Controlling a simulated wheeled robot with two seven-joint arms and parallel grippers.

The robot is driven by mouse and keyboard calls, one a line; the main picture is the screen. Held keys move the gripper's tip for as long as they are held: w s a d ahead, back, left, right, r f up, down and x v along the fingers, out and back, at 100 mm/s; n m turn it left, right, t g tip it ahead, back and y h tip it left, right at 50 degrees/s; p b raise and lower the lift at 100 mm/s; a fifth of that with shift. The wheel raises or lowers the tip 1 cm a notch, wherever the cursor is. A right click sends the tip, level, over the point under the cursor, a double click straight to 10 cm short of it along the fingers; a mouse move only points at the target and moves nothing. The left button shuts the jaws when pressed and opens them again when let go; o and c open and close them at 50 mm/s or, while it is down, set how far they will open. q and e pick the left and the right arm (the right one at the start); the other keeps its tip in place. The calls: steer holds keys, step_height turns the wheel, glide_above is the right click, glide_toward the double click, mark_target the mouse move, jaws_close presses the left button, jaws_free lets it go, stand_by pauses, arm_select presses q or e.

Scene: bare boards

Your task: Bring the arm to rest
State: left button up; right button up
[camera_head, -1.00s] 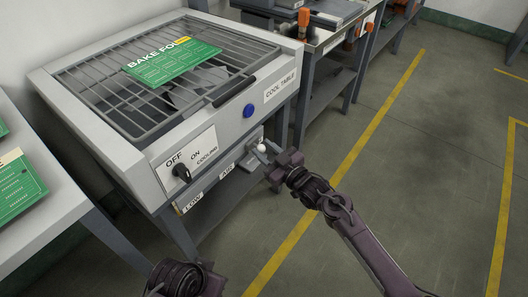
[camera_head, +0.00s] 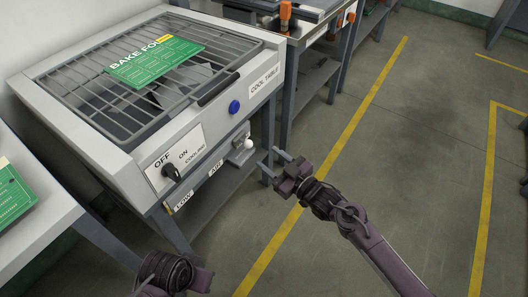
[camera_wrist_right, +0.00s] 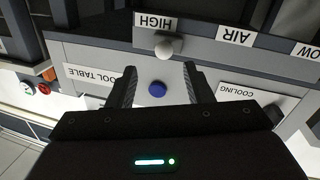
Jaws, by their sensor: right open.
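My right gripper (camera_head: 271,164) is open and empty in the head view. It hangs in front of the cool table (camera_head: 148,148), apart from it and just right of a white-knobbed lever (camera_head: 248,144). In the right wrist view the two fingers of my right gripper (camera_wrist_right: 159,84) are spread. The white knob (camera_wrist_right: 167,47) and a blue button (camera_wrist_right: 157,89) show between and beyond them. Part of my left arm (camera_head: 172,274) shows at the bottom of the head view, but its fingertips cannot be made out.
A green board (camera_head: 156,60) lies on the cool table's wire rack. A black switch knob (camera_head: 171,172) is on its front panel. Another bench with a green board (camera_head: 14,196) stands at left. The floor to the right is clear, with yellow lines (camera_head: 335,150).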

arm_select(q)
steer(key=shift+s, duration=0.1)
stand_by(0.4)
